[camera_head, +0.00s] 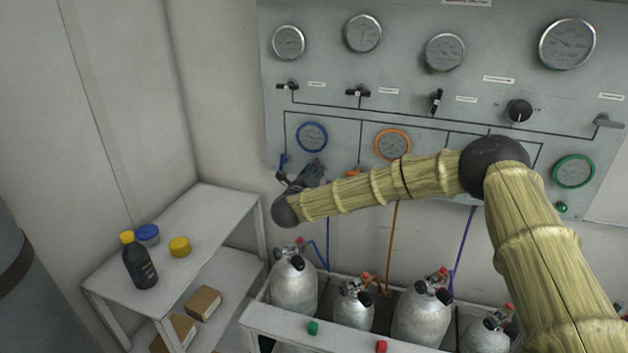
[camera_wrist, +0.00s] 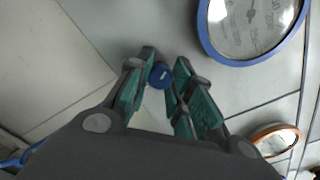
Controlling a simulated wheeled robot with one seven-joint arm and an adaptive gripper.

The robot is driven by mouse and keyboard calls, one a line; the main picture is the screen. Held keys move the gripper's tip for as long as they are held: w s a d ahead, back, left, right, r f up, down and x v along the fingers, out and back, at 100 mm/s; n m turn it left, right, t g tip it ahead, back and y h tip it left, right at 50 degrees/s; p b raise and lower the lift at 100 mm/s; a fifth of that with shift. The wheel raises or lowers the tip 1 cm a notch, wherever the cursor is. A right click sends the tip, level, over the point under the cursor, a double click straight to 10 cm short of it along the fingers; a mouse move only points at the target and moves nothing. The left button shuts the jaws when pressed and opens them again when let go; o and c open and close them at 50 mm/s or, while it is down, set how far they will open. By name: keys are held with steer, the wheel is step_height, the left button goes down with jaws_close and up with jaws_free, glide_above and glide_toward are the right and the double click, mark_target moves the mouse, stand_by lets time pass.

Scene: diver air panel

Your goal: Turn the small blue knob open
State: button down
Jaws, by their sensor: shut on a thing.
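The small blue knob (camera_wrist: 160,75) is a round blue cap with a pale mark on its face. In the wrist view it sits between the green-padded fingers of my gripper (camera_wrist: 163,70), which are shut on it. In the head view my gripper (camera_head: 287,176) is at the lower left of the grey panel, below the blue-rimmed gauge (camera_head: 312,137). A bit of the blue knob (camera_head: 283,160) shows there at the fingertips. The knob's sides are partly hidden by the fingers. The blue-rimmed gauge also shows at the top right of the wrist view (camera_wrist: 252,25).
An orange-rimmed gauge (camera_head: 393,144) and a green-rimmed gauge (camera_head: 573,171) are to the right on the panel (camera_head: 470,95). Gas cylinders (camera_head: 293,288) stand in a rack below. A white shelf (camera_head: 190,225) with a dark bottle (camera_head: 139,264) is at the left.

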steer(key=n+b, duration=0.4)
steer(key=n, duration=2.1)
steer(key=shift+n+b, duration=0.4)
steer(key=c, duration=1.2)
jaws_free()
steer(key=shift+c, duration=0.2)
steer(key=shift+s, duration=0.15)
steer(key=v, duration=1.1)
steer(key=shift+s+a, duration=0.2)
steer(key=shift+s, duration=0.15)
